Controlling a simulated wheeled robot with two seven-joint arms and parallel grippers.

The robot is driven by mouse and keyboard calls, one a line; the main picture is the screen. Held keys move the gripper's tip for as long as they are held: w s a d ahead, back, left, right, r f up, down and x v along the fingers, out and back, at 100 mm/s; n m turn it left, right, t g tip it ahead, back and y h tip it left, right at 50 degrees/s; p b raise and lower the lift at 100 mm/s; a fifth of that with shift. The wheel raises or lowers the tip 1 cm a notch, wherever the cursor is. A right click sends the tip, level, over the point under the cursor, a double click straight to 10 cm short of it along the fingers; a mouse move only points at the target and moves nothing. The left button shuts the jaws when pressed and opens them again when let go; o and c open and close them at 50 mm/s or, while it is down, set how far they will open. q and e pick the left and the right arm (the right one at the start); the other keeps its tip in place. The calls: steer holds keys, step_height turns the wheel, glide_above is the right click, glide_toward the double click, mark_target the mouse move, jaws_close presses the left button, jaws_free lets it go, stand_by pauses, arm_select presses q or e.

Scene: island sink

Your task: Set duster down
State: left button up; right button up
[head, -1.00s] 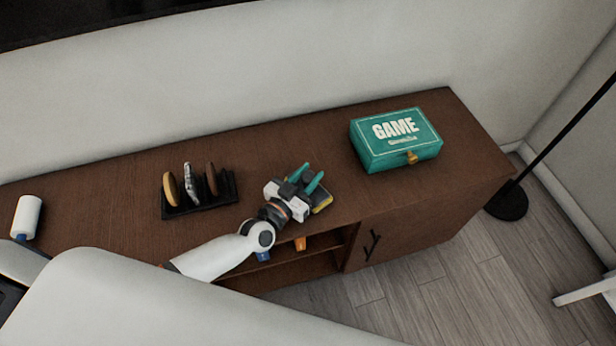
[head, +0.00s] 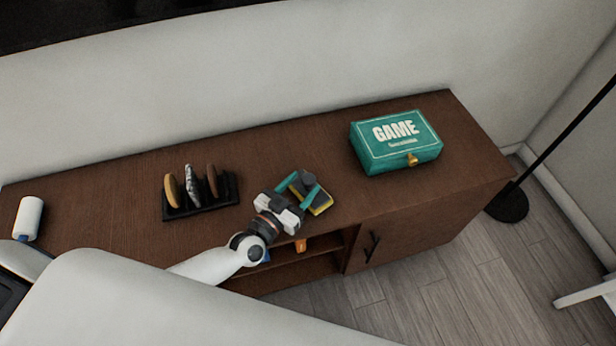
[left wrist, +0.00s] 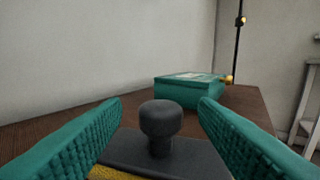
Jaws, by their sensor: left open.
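The duster (head: 319,201) lies on the brown cabinet top, between the rack and the green box. It has a dark body, a yellow underside and a round dark knob. In the left wrist view the duster's knob (left wrist: 161,122) stands upright between my fingers, with clear gaps on both sides. My left gripper (head: 297,192) is open around the knob, and its teal fingers also show in the left wrist view (left wrist: 160,125). The fingers do not touch the knob. My right gripper is not in view.
A green GAME box (head: 396,142) stands at the right of the cabinet top (head: 110,213). A dark rack (head: 203,204) with several upright discs is left of the gripper. A white roll (head: 28,217) stands at the far left. A lamp base (head: 507,203) is on the floor at right.

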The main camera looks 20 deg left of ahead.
arm_select(q)
steer(key=v, duration=0.8)
steer(key=shift+s+a+r, duration=0.1)
steer(key=shift+s, duration=0.15)
